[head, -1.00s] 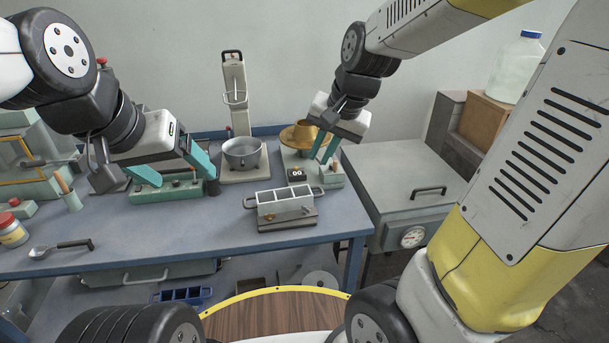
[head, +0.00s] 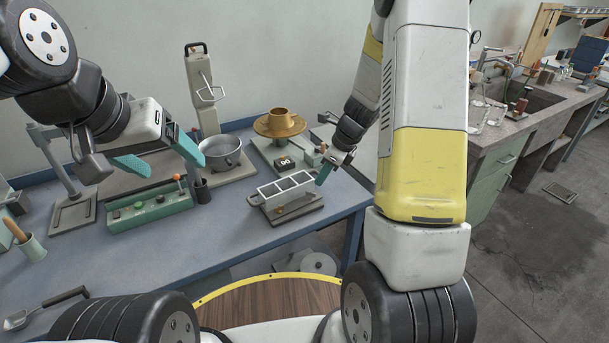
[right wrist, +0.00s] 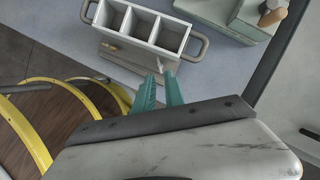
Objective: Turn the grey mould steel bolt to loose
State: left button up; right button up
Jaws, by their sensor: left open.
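The grey mould (head: 285,187), an open box with three compartments and a handle at each end, stands on a flat base on the blue bench. It also shows at the top of the right wrist view (right wrist: 143,28). A small orange-tipped part (head: 279,210) sits low on its front; whether this belongs to the steel bolt I cannot tell. My right gripper (head: 322,178) is low at the mould's right end. In the right wrist view its teal fingertips (right wrist: 161,75) are slightly apart, pointing at the mould's front side, with a small pale part just beyond them. My left gripper (head: 162,158) is open and empty above the green button box.
The green button box (head: 150,206) lies left of the mould. A grey pot (head: 221,153) and a brass-coloured flanged piece (head: 279,124) stand behind it.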

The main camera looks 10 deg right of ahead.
aim_at(312, 193)
jog(key=x, duration=0.6)
jog(key=shift+a+f, duration=0.1)
jog(key=shift+f, duration=0.1)
jog(key=shift+w, duration=0.1)
grip_shut()
jog(key=shift+n, duration=0.4)
jog(key=n, duration=0.1)
jog(key=n+g, duration=0.1)
jog(key=n, duration=0.1)
jog(key=n+g, duration=0.1)
jog(key=n, duration=0.1)
jog(key=shift+w, duration=0.3)
jog(key=n+g, duration=0.1)
jog(key=n, duration=0.1)
jog(key=n+g, duration=0.1)
jog(key=n, duration=0.2)
jog(key=shift+w+n, duration=0.2)
jog(key=shift+n, duration=0.1)
